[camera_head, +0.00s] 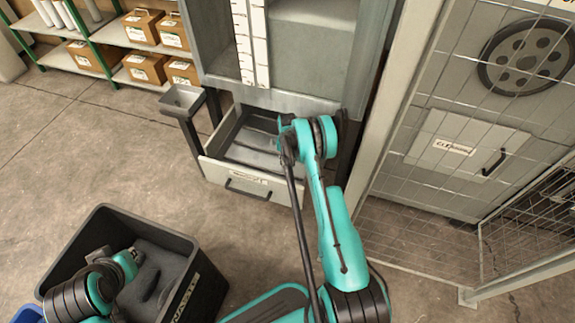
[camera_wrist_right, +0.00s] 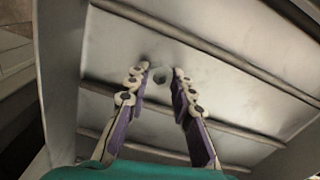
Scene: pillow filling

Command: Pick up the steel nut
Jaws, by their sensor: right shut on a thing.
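The steel nut (camera_wrist_right: 161,74) is a small grey piece with a dark hole. It sits between the fingertips of my right gripper (camera_wrist_right: 160,78) in the right wrist view. The fingers are shut on it, with the ribbed grey metal drawer floor behind them. In the head view, my right arm reaches to the open drawer (camera_head: 235,187), and its wrist hides the gripper and nut.
The drawer sticks out below a grey cabinet (camera_head: 310,55). A small metal tray (camera_head: 183,98) on a stand is left of it. The dark bin (camera_head: 205,295) stands at lower left. A wire-mesh cage (camera_head: 420,240) is close on the right. The floor (camera_head: 90,150) at left is clear.

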